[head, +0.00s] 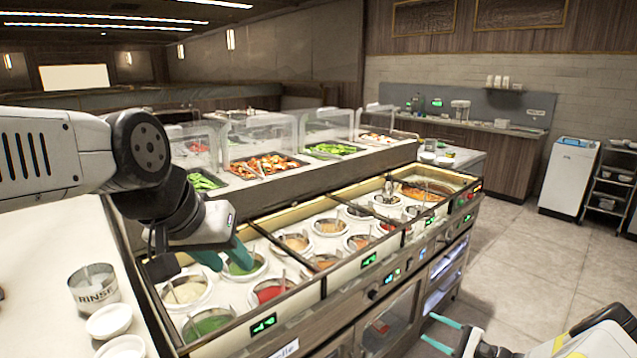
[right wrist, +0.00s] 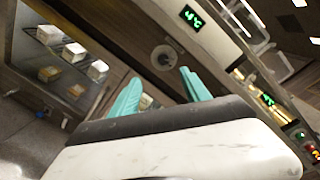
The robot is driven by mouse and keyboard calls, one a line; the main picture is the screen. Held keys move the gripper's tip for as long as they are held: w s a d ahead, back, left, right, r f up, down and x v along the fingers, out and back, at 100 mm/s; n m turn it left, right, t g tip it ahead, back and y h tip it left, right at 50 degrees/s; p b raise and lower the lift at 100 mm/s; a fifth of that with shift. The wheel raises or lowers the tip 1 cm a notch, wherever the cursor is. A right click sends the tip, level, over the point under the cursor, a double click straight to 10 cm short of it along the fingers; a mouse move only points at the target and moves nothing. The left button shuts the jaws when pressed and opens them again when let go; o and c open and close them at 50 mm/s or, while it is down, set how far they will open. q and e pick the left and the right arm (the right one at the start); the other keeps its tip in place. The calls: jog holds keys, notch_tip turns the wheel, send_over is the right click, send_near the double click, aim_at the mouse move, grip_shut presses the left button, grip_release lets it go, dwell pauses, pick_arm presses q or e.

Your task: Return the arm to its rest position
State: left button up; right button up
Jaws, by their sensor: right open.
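My left gripper (head: 232,266) reaches in from the left over the near end of the sauce well counter (head: 262,342). Its two teal fingers are apart, close above a well of green sauce (head: 245,268); I cannot tell whether they touch anything there. My right gripper (head: 428,327) is at the lower right of the head view, in front of the counter and low over the aisle. Its teal fingers are spread with nothing between them. In the right wrist view the open fingers (right wrist: 160,76) point toward the counter's front panel, with a round knob beyond them.
White wells hold red sauce (head: 270,291), cream sauce (head: 187,290) and others. A rinse container (head: 94,290) and white bowls (head: 110,320) stand on the left worktop. Clear guards (head: 262,137) cover food trays behind. The floor (head: 530,262) at right is free.

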jog(key=s+a+r+n+g+h, duration=0.2)
jog(key=a+r+n+g, duration=0.25)
jog(key=r, duration=0.55)
jog(key=s+a+r+n+g+h, duration=0.1)
jog(key=a+r+n+g, duration=0.2)
jog(key=a+r, duration=0.5)
jog(key=s+a+r+n+g+h, duration=0.2)
jog(key=a+r+n+g, duration=0.15)
jog(key=r, duration=0.85)
jog(key=s+a+r+n+t+h, duration=0.2)
jog(key=s+r+n, duration=0.1)
jog(key=s+r, duration=0.4)
jog(key=s+a+r+n+t+h, duration=0.2)
jog(key=s+r, duration=0.6)
jog(key=s, duration=0.6)
jog(key=shift+s+a+r+n+t+h, duration=0.15)
jog(key=shift+s+a+n+t+h, duration=0.2)
jog(key=shift+a+t+h, duration=0.4)
jog(key=shift+w, duration=0.15)
